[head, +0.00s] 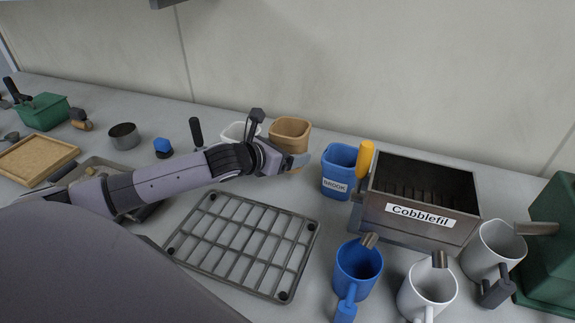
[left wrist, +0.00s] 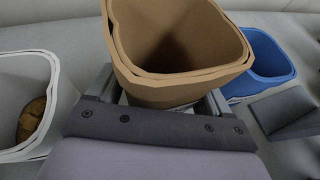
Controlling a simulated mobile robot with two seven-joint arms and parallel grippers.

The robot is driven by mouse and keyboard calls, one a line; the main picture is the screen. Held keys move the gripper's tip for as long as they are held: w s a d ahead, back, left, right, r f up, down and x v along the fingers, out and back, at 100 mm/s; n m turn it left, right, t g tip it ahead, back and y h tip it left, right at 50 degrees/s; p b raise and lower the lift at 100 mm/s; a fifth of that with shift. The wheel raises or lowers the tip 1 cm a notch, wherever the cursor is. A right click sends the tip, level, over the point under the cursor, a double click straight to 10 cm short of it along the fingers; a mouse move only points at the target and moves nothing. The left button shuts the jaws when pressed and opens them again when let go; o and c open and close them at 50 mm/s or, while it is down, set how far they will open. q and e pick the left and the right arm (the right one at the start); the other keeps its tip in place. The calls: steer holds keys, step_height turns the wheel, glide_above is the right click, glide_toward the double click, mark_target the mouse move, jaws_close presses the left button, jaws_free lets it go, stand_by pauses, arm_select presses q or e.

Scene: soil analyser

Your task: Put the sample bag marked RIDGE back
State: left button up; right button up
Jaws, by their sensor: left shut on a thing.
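A tan, open-topped sample bag (head: 290,128) stands near the back wall in the head view. It fills the top middle of the left wrist view (left wrist: 170,80), upright and empty as far as I can see inside. My left gripper (head: 297,160) is shut on it, with a finger on each side of the bag in the left wrist view (left wrist: 160,100). No marking on this bag is visible, so I cannot read RIDGE. I cannot tell whether its base touches the counter. My right gripper is not in view.
A white bag (head: 233,132) stands left of the tan one, with a brown lump inside. A blue bag marked BROOK (head: 340,165) stands to its right. The Cobblefil box (head: 432,228), mugs and a wire rack (head: 243,243) occupy the front and right.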

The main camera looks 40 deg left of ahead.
arm_select(q)
steer(key=shift+f, duration=2)
steer(key=o, duration=1.1)
steer(key=shift+f, duration=0.15)
steer(key=shift+c, duration=0.2)
steer(key=v, duration=1.1)
steer(key=shift+w, duration=0.1)
steer(key=shift+s+r, duration=0.4)
steer(key=shift+s, duration=0.15)
